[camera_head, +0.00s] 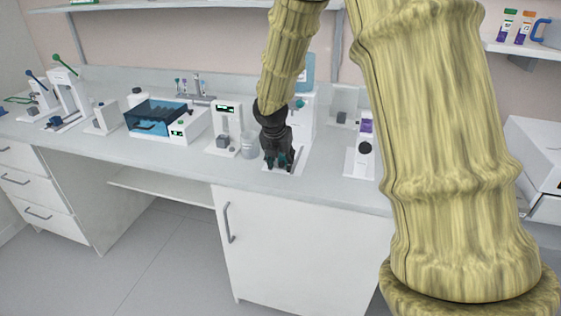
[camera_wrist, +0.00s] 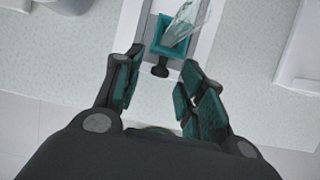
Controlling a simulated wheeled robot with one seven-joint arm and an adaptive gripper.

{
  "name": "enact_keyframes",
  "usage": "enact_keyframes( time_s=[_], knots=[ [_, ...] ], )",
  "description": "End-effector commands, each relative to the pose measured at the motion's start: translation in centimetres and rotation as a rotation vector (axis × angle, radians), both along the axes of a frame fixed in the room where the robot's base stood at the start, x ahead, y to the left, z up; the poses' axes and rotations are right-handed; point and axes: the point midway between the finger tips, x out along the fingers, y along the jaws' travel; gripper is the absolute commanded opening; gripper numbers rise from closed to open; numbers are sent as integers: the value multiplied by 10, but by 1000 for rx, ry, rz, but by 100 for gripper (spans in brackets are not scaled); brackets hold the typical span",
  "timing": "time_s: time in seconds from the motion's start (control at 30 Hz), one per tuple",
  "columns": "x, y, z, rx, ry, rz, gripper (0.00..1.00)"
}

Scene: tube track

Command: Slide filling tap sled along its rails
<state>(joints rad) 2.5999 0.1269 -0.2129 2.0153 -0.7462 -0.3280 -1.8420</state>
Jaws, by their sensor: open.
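The filling tap sled (camera_wrist: 172,48) is a teal, square-framed block with a black knob (camera_wrist: 160,71) on its near side. It sits on a pale track with grey rails (camera_wrist: 205,42). A clear glass-like vessel (camera_wrist: 184,22) stands in the sled, its top cut off by the picture edge. My gripper (camera_wrist: 162,92) is open, with teal-padded fingers on either side of the space just short of the knob. It appears empty. In the head view my gripper (camera_head: 278,162) is low over the front of the bench and hides most of the sled.
A small white device (camera_head: 226,125) and a clear beaker (camera_head: 249,146) stand close left of my gripper. A white stand with a black round part (camera_head: 364,148) is to the right. A blue-lidded box (camera_head: 160,117) is farther left. The bench's front edge (camera_head: 330,195) is close.

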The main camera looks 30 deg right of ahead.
Motion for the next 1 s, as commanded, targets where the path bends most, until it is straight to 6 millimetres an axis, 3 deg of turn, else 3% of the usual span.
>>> enact_keyframes(
  time_s=[0.4,0.43,0.63,1.0],
  knots=[
    [1,-2,-6,0,0,0,40],
    [1,-2,-6,0,0,0,38],
    [1,-2,-6,0,0,0,2],
    [9,-10,-3,1,1,1,0]
  ],
)
